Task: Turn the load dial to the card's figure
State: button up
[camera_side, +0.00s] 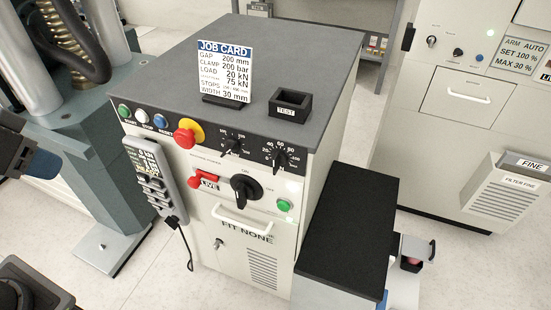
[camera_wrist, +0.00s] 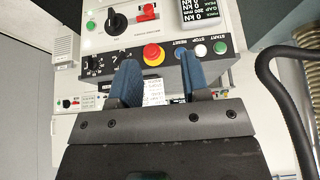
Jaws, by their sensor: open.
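The job card (camera_side: 224,70) stands on the cabinet top in the side view. It reads LOAD 20 kN, among GAP 200 mm, CLAMP 200 bar and a 75 kN line with a small blurred label. Two black pointer dials sit on the sloped panel: a left dial (camera_side: 233,145) and a right dial (camera_side: 281,157) with a scale showing figures such as 40 and 60. I cannot read which is the load dial. In the upside-down wrist view, my gripper (camera_wrist: 160,80) is open and empty, apart from the panel. Its left finger partly hides the dial area (camera_wrist: 95,66).
A red emergency button (camera_side: 185,133) is left of the dials. Below are a red LIVE switch (camera_side: 204,180), a black rotary switch (camera_side: 245,188) and a hanging pendant (camera_side: 152,178). A TEST box (camera_side: 290,103) stands on the top. A black-topped stand (camera_side: 348,235) is at the right.

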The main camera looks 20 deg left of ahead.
dwell(0.3)
jog(key=shift+c, duration=0.7)
jog(key=w+f+t, duration=0.1)
jog(key=w, duration=0.2)
jog(key=w+n, duration=0.1)
jog(key=w, duration=0.2)
jog(key=w+f+n+t, duration=0.1)
jog(key=w, duration=0.2)
jog(key=shift+w+a+f+t+y, duration=0.2)
jog(key=shift+w+f+t+y, duration=0.05)
jog(key=shift+f+t+y, duration=0.05)
jog(key=c, duration=0.6)
jog(key=w+d+f+t, duration=0.1)
jog(key=w, duration=0.1)
jog(key=w+d+f+n+t+h, duration=0.1)
jog(key=w, duration=0.2)
jog(key=w+f+n, duration=0.1)
jog(key=w+f, duration=0.1)
jog(key=shift+w+d+t+h, duration=0.3)
jog(key=shift+d+t+h, duration=0.1)
grip_shut()
jog(key=n+t+h, duration=0.2)
jog(key=n+h, duration=0.3)
jog(key=h, duration=0.7)
send_near(277, 162)
jog(key=w+f, duration=0.2)
jog(key=w, duration=0.3)
jog(key=shift+d, duration=2)
